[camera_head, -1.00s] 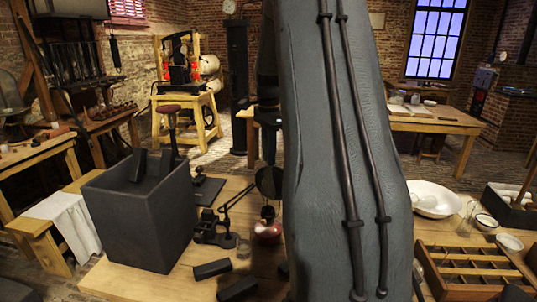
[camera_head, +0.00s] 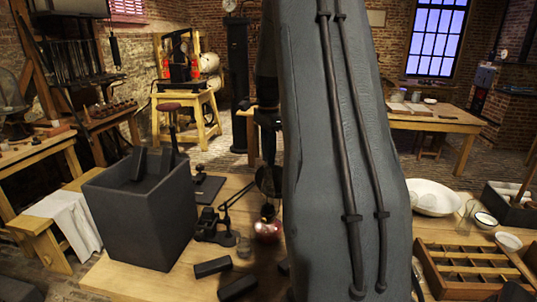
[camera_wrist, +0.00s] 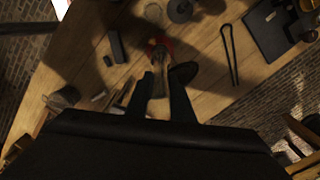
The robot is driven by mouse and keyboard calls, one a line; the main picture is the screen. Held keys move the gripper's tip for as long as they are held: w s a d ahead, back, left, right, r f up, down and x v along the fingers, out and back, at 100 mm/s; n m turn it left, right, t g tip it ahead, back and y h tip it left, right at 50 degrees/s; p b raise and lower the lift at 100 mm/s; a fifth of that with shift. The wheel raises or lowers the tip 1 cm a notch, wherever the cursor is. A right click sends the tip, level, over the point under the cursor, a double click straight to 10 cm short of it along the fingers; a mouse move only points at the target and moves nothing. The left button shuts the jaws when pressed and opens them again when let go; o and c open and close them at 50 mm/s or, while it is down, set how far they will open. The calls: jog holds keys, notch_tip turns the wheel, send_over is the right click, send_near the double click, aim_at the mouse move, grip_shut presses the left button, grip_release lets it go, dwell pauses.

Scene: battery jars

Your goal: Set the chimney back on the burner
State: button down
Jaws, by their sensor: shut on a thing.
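The burner is a small lamp with a red glass body (camera_head: 267,230) on the wooden table, just left of my arm in the head view. Its red part also shows in the wrist view (camera_wrist: 163,43), just beyond my fingertips. My gripper (camera_wrist: 160,78) points down at it and is shut on a pale, clear piece that looks like the glass chimney (camera_wrist: 159,88). The chimney's lower end is dim, so I cannot tell whether it touches the burner. A dark round disc (camera_head: 268,181) is close above the burner. My arm hides much of this area in the head view.
A tall dark open box (camera_head: 140,220) stands left of the burner. A black jointed stand (camera_head: 212,228) and dark blocks (camera_head: 212,267) lie nearer. A divided wooden tray (camera_head: 470,268) and white bowl (camera_head: 433,197) are at right. A small clear glass (camera_head: 244,248) stands near the burner.

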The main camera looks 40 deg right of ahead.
jog(key=shift+f+b, duration=0.45)
jog(key=shift+f, duration=1.3)
dwell(1.7)
jog(key=c, duration=1.5)
grip_release()
jog(key=shift+o, duration=0.2)
jog(key=shift+r+b, duration=1.25)
jog(key=shift+r, duration=2.7)
jog(key=s+a+f+n, duration=0.2)
jog(key=a+f+n, duration=0.3)
jog(key=a, duration=0.5)
jog(key=s+a+f+n, duration=0.2)
jog(key=a+f+n, duration=0.35)
jog(key=a, duration=0.55)
jog(key=s+a+f+n, duration=0.3)
jog(key=s+a+n, duration=0.2)
jog(key=s+a, duration=0.1)
jog(key=s+a+f+n+t+b, duration=0.1)
jog(key=s+a+f+n, duration=0.3)
jog(key=s+a+n, duration=0.1)
jog(key=shift+s+a, duration=0.4)
